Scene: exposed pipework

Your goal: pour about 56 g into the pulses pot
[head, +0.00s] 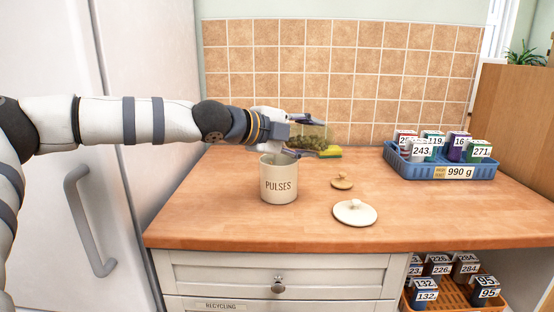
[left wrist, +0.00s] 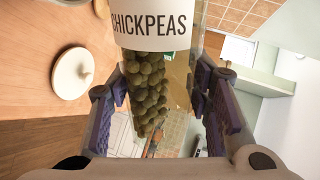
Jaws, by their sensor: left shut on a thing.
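The cream pulses pot (head: 279,188), labelled PULSES, stands upright and open on the wooden counter. In the left wrist view, the jar (left wrist: 150,92) sits between the finger pads, with a white CHICKPEAS label and many round chickpeas (left wrist: 147,95) inside. The jar's mouth and exact tilt are hard to tell, and no falling chickpeas show. The pot's inside is mostly hidden. My right gripper is not in view.
A cream lid (head: 355,212) and a small tan lid (head: 342,181) lie right of the pot. A blue crate (head: 438,170) with several numbered boxes stands at the back right. The front right counter is clear.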

